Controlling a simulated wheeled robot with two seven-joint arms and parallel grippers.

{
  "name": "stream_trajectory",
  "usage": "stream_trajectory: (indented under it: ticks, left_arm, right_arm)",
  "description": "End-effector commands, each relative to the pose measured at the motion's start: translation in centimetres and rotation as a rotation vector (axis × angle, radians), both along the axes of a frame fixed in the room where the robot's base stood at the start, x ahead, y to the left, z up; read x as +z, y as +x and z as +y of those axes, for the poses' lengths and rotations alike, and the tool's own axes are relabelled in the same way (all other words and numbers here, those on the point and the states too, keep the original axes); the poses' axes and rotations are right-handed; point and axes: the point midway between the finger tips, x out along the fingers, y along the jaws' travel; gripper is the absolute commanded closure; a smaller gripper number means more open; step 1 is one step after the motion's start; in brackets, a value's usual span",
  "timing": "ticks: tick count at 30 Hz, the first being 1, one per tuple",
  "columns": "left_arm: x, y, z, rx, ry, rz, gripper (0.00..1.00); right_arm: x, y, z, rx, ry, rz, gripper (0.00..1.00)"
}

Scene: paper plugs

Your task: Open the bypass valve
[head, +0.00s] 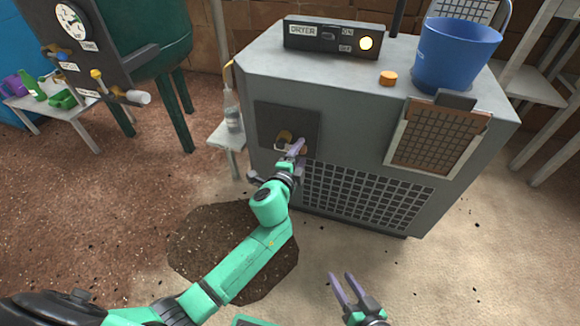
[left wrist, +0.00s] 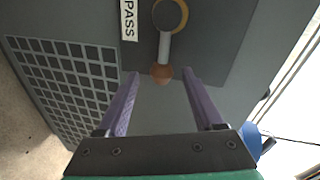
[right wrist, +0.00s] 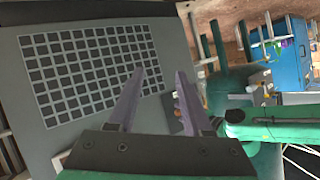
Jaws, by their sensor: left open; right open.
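The bypass valve (left wrist: 171,16) has a round hub with a brass ring, a pale lever and an orange-brown knob (left wrist: 162,74) at the lever's end. It sits on a dark panel (head: 266,112) on the grey dryer's front, beside a label (left wrist: 129,20) reading "PASS". In the head view the valve (head: 284,136) is partly hidden by my left gripper (head: 295,149). In the left wrist view my left gripper (left wrist: 161,74) is open, its purple fingers on either side of the knob, with gaps visible. My right gripper (head: 344,284) is open and empty, low above the floor; it also shows in the right wrist view (right wrist: 160,72).
The dryer (head: 350,85) carries a blue bucket (head: 457,55), an orange puck (head: 388,78) and a lit control box (head: 333,38). A framed mesh filter (head: 437,137) leans on its front, right of the grille. A bottle (head: 232,112) stands on a small stand left of it.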

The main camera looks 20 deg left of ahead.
Motion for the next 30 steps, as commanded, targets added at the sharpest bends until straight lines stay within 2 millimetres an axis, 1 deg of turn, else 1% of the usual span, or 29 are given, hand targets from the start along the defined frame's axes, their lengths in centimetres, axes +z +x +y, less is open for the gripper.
stream_trajectory:
  ticks: [1, 3, 9, 12, 15, 17, 30]
  left_arm:
    - [0.5, -1.3, 0.1, -0.001, 0.000, 0.003, 0.31]
    - [0.9, -3.1, 0.4, 0.000, 0.001, 0.004, 0.31]
    - [1.7, -8.7, 1.0, 0.001, 0.001, 0.004, 0.31]
    - [1.9, -10.4, 1.2, 0.001, 0.001, 0.003, 0.31]
    - [2.2, -11.3, 1.3, 0.001, 0.001, 0.000, 0.31]
    - [2.2, -11.4, 1.3, 0.001, 0.002, 0.000, 0.31]
    - [2.2, -11.4, 1.3, 0.001, -0.001, 0.001, 0.31]
  right_arm:
    - [1.1, 0.1, 0.0, 0.001, -0.004, 0.009, 0.50]
    - [1.7, 0.4, -0.3, 0.008, -0.026, 0.033, 0.50]
    - [1.9, 0.5, -1.7, 0.033, -0.110, 0.127, 0.50]
    - [1.7, 0.5, -1.9, 0.036, -0.122, 0.141, 0.50]
    - [1.7, 0.4, -2.0, 0.039, -0.128, 0.148, 0.50]
    - [1.7, 0.4, -2.1, 0.039, -0.130, 0.150, 0.50]
    - [1.6, 0.4, -2.1, 0.039, -0.130, 0.150, 0.50]
